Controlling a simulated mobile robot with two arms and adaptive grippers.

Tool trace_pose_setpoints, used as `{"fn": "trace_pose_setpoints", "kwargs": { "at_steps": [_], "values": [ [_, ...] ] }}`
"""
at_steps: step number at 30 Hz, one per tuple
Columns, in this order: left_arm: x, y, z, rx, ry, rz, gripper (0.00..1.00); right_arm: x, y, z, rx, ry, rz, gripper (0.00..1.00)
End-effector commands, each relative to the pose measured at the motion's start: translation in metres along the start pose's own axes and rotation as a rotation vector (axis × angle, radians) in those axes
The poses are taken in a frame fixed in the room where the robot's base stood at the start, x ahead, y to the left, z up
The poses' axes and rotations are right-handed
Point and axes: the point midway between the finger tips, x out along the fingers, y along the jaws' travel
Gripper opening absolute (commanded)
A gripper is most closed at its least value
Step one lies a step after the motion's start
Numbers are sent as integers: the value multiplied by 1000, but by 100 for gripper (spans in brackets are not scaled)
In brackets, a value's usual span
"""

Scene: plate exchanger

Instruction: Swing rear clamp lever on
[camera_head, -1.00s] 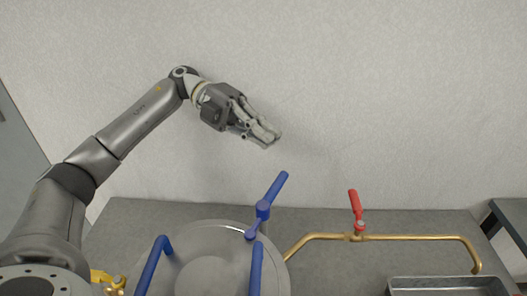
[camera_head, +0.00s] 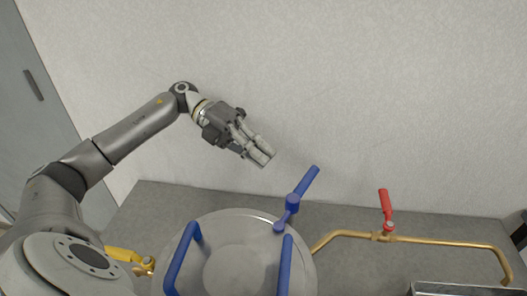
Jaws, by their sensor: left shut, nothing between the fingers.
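The rear clamp lever (camera_head: 305,189) is blue and sits at the back right rim of the round grey metal plate (camera_head: 224,229). Its handle points up and to the right, away from the plate, and its short foot reaches toward the rim. My left gripper (camera_head: 262,157) is shut and empty. It hangs above and to the left of the lever, near the wall, apart from it. My right gripper is not in view.
Two blue bars (camera_head: 181,257) and (camera_head: 284,266) stand at the plate's front. A brass pipe (camera_head: 450,243) with a red valve handle (camera_head: 385,203) runs to the right, toward a metal tray (camera_head: 465,289). A yellow handle (camera_head: 122,254) is at left. The grey bench (camera_head: 160,203) is clear behind.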

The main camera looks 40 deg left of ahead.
Motion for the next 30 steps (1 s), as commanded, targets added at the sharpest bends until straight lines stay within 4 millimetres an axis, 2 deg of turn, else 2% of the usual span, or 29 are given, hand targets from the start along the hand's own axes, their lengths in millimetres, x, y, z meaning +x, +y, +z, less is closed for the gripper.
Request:
{"fn": "trace_pose_setpoints", "kwargs": {
  "at_steps": [6,12,17,26,30],
  "values": [
    [41,-3,-1,-2,4,-3,0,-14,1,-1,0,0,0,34],
    [66,-2,0,-2,2,-2,0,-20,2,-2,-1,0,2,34],
    [73,0,0,-2,2,-1,0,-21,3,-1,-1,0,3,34],
    [74,0,0,-3,1,-1,0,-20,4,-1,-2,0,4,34],
    [84,-1,2,-2,1,-2,0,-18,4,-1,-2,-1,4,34]
  ]
}}
